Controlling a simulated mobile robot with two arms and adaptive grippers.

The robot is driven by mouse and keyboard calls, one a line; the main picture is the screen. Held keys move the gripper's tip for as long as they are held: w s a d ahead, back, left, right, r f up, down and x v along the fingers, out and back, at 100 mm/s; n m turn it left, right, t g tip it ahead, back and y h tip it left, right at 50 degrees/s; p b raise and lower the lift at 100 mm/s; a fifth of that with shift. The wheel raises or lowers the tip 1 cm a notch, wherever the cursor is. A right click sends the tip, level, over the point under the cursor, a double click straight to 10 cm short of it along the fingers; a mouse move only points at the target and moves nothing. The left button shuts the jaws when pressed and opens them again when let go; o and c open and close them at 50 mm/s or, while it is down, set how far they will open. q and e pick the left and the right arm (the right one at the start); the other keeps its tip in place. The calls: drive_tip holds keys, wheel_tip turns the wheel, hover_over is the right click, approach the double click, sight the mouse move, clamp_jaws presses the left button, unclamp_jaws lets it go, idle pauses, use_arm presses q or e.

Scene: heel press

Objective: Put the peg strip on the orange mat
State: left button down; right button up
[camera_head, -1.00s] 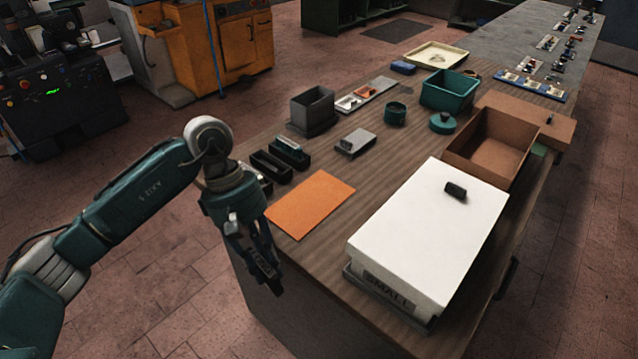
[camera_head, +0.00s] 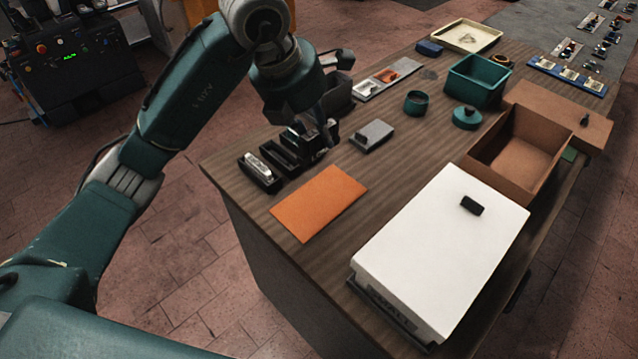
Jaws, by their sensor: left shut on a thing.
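The orange mat (camera_head: 318,203) lies flat and bare near the left edge of the wooden table. Several narrow black trays stand just behind it; the front tray (camera_head: 260,173) holds a pale metallic piece. My left gripper (camera_head: 322,138) reaches down over the rearmost tray, behind the mat. It is shut on a dark piece at that tray, which I take to be the peg strip; fingers and shadow hide most of it. I cannot tell whether the piece is clear of the tray. My right gripper is not in view.
A grey block (camera_head: 372,135) sits right of the gripper. A large white box (camera_head: 440,250) stands right of the mat, with an open brown box (camera_head: 515,150) behind it. Bare wood separates mat and white box.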

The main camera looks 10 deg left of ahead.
use_arm(q)
wheel_tip(320, 180, down, 12)
drive_tip(key=shift+r+p, duration=0.15)
drive_tip(key=shift+p, duration=0.9)
wheel_tip(320, 180, down, 4)
drive_tip(key=shift+r+p, duration=0.15)
drive_tip(key=shift+p, duration=0.3)
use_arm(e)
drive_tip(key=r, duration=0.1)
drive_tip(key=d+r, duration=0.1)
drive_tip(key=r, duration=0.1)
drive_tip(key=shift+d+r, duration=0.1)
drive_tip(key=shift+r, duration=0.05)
use_arm(q)
drive_tip(key=c, duration=1.5)
unclamp_jaws()
drive_tip(key=shift+c, duration=0.2)
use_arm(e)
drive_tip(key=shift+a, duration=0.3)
